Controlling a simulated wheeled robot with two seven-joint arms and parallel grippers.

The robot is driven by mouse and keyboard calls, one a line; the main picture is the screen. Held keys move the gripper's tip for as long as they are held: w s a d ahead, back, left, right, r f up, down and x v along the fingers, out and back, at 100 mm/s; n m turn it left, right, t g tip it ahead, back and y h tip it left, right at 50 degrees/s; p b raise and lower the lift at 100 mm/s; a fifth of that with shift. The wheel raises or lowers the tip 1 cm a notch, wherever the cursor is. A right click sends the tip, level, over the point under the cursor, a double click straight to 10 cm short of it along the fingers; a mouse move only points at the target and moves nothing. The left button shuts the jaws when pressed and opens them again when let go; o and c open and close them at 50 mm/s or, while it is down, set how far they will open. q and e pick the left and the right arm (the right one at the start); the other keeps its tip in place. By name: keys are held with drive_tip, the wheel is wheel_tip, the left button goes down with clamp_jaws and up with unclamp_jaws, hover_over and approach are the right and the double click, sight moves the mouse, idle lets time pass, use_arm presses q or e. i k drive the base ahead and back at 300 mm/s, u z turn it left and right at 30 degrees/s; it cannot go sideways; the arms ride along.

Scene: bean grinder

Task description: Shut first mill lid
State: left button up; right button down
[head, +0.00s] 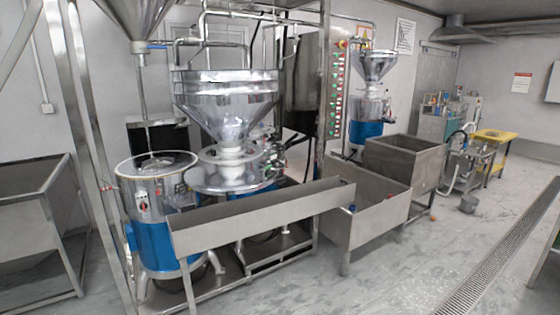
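The nearest mill (150,207) stands at the left, a steel drum with a blue lower band. Its round top (157,164) has a pale rim, and the inside seems to show; I cannot make out a separate lid for certain. A dark upright panel (158,138) stands behind it. A second mill (232,172) stands just to its right under a large steel hopper (227,105), partly hidden by a trough. A third mill (366,120) with a blue band stands farther back. Neither of my grippers is in view.
A long steel trough (262,213) crosses in front of the mills. Steel bins (367,215) and (405,160) stand to its right. A steel post (95,150) rises at the left. Open floor (440,255) lies at the right, beside a drain grate (495,260).

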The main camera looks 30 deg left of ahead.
sight(228, 104)
drive_tip(key=z, duration=0.1)
drive_tip(key=i, duration=1.65)
drive_tip(key=u, duration=0.35)
drive_tip(key=i, duration=1.15)
drive_tip(key=u, duration=1.55)
drive_tip(key=i, duration=1)
drive_tip(key=u, duration=0.95)
